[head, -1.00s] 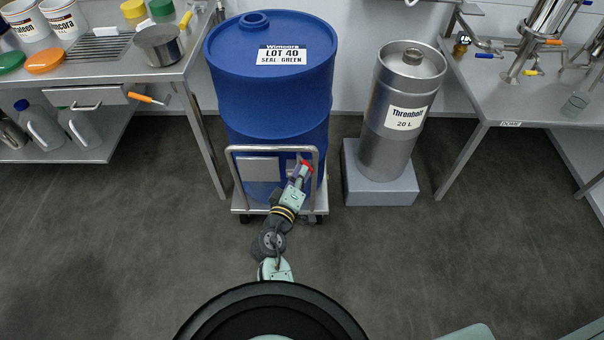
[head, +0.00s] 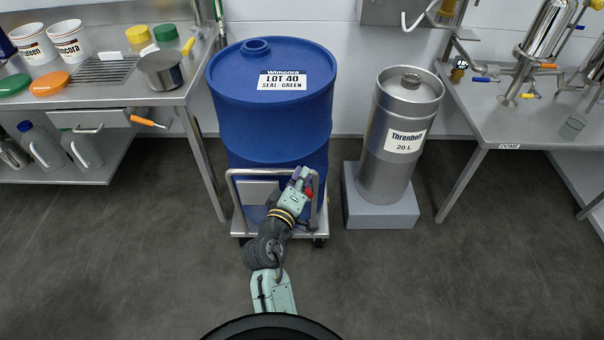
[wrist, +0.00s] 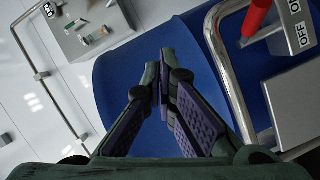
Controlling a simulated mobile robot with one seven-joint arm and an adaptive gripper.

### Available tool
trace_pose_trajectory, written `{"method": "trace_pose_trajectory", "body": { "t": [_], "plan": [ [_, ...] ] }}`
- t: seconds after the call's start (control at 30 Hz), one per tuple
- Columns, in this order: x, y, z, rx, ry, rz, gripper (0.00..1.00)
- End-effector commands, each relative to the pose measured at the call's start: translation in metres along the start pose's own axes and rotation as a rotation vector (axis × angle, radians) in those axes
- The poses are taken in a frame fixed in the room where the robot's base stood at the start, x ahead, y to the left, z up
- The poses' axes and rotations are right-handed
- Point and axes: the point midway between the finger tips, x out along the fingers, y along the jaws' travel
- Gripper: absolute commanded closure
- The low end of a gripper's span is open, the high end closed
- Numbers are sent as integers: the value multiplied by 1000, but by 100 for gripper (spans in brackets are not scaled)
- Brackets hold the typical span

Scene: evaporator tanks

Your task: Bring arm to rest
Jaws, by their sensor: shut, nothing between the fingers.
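My arm reaches forward low in the head view, with my gripper (head: 301,174) at the trolley's handle frame, in front of the blue drum. In the wrist view my gripper (wrist: 164,82) has its dark, purple-padded fingers together at the tips with nothing between them. The blue drum (head: 270,130) stands upright on the trolley (head: 244,222) and fills the middle of the wrist view (wrist: 115,75). A red lever (head: 309,193) is close beside the gripper; the wrist view shows it (wrist: 257,17) with an OFF/ON plate (wrist: 297,22). I cannot tell whether the gripper touches the frame.
A steel keg (head: 392,150) stands on a grey block (head: 385,215) right of the drum. A cluttered steel bench (head: 110,92) is at left, another (head: 500,115) at right. An orange-handled tool (head: 148,122) sticks out from the left bench. The front floor (head: 440,270) is clear.

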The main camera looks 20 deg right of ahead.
Motion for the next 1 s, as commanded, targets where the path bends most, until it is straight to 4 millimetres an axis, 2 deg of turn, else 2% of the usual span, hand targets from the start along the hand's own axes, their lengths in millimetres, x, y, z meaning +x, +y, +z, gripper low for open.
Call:
{"method": "trace_pose_trajectory", "body": {
  "t": [0.17,0.67,0.7,0.77,0.87,0.97,1.0],
  "plan": [
    [-2,8,-5,-1,1,-2,100],
    [-2,7,-5,-1,2,-3,100],
    [-2,8,-10,8,14,-3,100],
    [-4,9,-26,32,46,-6,100],
    [-12,14,-73,108,150,-19,100],
    [-32,24,-141,224,306,-42,100],
    [-43,29,-170,275,374,-55,100]
  ]
}}
